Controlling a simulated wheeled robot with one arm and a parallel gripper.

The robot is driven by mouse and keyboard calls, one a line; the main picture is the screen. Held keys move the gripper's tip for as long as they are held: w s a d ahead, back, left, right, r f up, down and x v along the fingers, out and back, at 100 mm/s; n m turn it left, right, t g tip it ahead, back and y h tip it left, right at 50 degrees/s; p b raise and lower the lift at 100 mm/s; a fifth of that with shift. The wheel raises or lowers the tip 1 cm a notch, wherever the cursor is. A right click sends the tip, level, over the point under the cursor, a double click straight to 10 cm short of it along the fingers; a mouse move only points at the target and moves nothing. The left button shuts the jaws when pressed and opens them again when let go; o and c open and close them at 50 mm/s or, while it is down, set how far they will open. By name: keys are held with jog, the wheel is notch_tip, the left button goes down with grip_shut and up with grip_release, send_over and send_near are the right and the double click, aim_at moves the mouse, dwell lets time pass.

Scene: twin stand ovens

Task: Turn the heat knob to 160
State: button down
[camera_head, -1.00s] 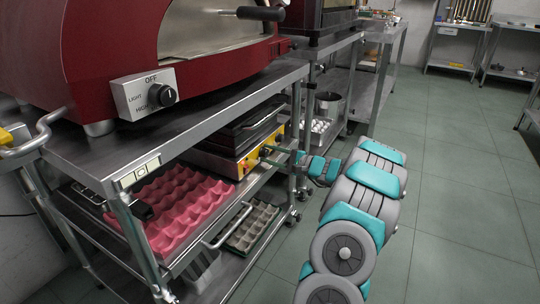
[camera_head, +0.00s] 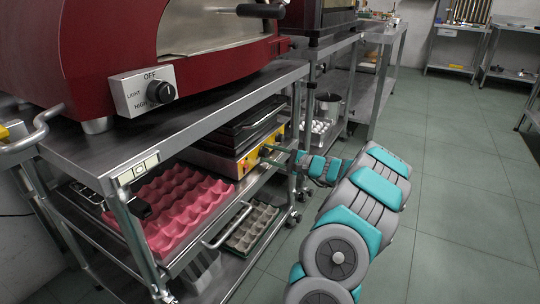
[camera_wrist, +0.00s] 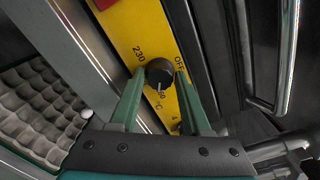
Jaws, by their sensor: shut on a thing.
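The heat knob (camera_wrist: 159,72) is a round black knob on a yellow panel (camera_wrist: 132,24) in the wrist view. The panel carries the markings 230, OFF and °C, and a partly hidden number ending in 60. A pale mark on the knob's lower side points toward that number. My gripper (camera_wrist: 160,82) has one green finger on each side of the knob and is shut on it. In the head view my gripper (camera_head: 277,152) reaches the yellow front (camera_head: 249,162) of the appliance on the lower shelf; the knob is hard to make out there.
A red oven (camera_head: 110,45) with its own LIGHT/OFF/HIGH knob (camera_head: 160,92) stands on the steel table above. A pink egg tray (camera_head: 180,205) and a grey tray (camera_head: 250,227) lie nearby. A table leg (camera_head: 296,130) stands close to my arm. The floor to the right is clear.

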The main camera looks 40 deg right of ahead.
jog(key=c, duration=0.6)
grip_release()
jog(key=shift+c, duration=0.2)
jog(key=shift+s, duration=0.1)
jog(key=v, duration=0.7)
jog(key=shift+s+b, duration=0.3)
jog(key=shift+s, duration=0.05)
jog(key=shift+d, duration=0.15)
